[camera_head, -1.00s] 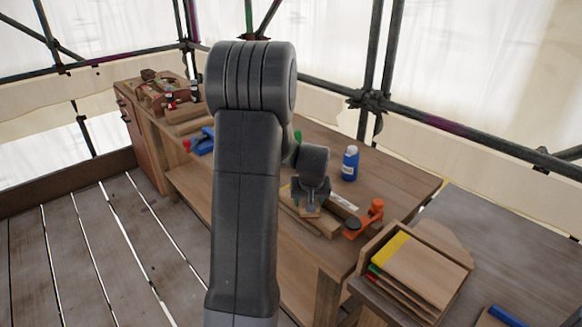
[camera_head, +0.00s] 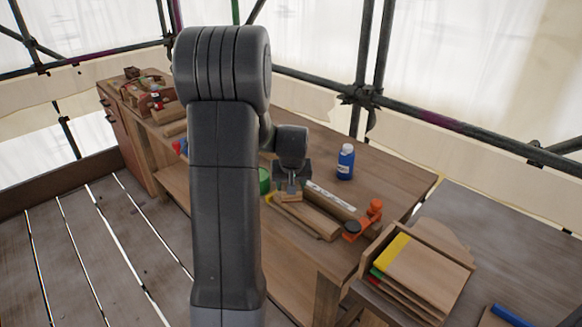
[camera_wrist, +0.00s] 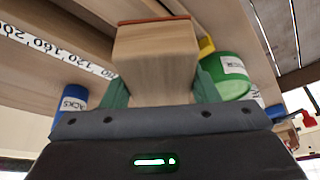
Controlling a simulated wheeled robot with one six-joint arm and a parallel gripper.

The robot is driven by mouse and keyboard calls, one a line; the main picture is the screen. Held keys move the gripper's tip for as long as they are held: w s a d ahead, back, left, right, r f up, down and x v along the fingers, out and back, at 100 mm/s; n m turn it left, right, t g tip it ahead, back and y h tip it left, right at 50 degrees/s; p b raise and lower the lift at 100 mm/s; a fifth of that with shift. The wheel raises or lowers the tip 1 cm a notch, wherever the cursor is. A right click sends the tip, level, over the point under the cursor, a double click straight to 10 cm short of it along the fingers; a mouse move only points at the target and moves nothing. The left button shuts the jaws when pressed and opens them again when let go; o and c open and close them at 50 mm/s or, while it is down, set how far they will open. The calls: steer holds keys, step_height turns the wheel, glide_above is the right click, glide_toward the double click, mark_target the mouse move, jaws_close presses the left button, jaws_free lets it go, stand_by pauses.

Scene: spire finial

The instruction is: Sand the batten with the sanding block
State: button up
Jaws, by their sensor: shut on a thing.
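My gripper (camera_head: 291,183) is shut on the sanding block (camera_head: 291,196), a small pale wooden block. In the wrist view the block (camera_wrist: 155,62) sits between the green fingers of my gripper (camera_wrist: 160,88), with a reddish-brown layer along its far edge. The batten (camera_head: 318,222) is a long wooden strip lying on the workbench. The block is over the batten's far left part in the head view; I cannot tell whether it touches the wood. My arm hides part of the bench to the left.
An orange clamp (camera_head: 366,219) stands at the batten's right end. A white ruler (camera_head: 330,195) lies behind it. A blue bottle (camera_head: 345,162) and a green can (camera_head: 264,181) stand nearby. A wooden rack of boards (camera_head: 425,275) is at the right. The bench (camera_head: 395,180) is clear behind the bottle.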

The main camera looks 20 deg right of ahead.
steer(key=shift+w+r+p, duration=0.2)
steer(key=shift+r+p, duration=0.25)
steer(key=shift+r, duration=0.45)
steer(key=shift+s+r+p, duration=0.1)
steer(key=shift+r+p, duration=0.7)
steer(key=shift+r, duration=0.65)
